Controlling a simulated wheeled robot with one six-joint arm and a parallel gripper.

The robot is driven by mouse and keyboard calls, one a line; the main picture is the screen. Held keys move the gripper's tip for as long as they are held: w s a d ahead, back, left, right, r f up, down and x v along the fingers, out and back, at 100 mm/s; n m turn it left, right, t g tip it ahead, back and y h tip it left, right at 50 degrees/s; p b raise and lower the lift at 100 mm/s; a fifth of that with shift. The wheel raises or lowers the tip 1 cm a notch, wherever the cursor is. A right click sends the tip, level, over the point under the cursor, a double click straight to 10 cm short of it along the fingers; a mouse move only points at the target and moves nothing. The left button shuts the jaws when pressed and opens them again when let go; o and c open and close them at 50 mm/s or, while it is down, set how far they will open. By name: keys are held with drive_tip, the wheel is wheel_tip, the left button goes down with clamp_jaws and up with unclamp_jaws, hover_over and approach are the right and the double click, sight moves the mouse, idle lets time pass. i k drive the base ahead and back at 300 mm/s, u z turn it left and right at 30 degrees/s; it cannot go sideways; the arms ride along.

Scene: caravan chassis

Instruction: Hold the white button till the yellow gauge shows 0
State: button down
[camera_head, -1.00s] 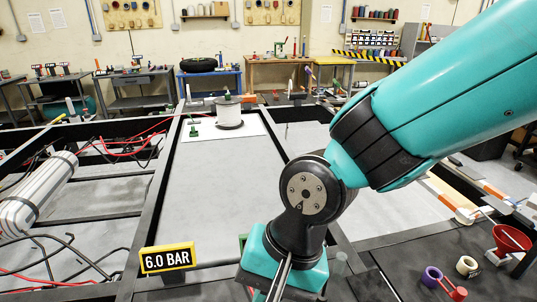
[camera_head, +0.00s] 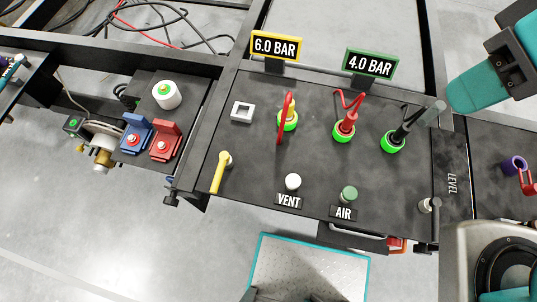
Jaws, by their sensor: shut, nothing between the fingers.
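The white button (camera_head: 292,181) stands on the dark panel just above the VENT label (camera_head: 288,201). Nothing touches it. The yellow gauge (camera_head: 275,47) stands at the panel's back edge and reads 6.0 BAR. A teal part of my arm (camera_head: 478,92) is at the upper right, beside the panel and well away from the white button. My gripper's fingers do not show now.
A green gauge (camera_head: 370,64) reads 4.0 BAR. A green button (camera_head: 348,194) stands right of the white one, by the AIR label. Red and black levers rise behind them. A yellow lever (camera_head: 220,172) is at the left. The panel around the white button is clear.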

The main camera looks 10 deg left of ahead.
sight(293, 180)
drive_tip(key=u, duration=0.85)
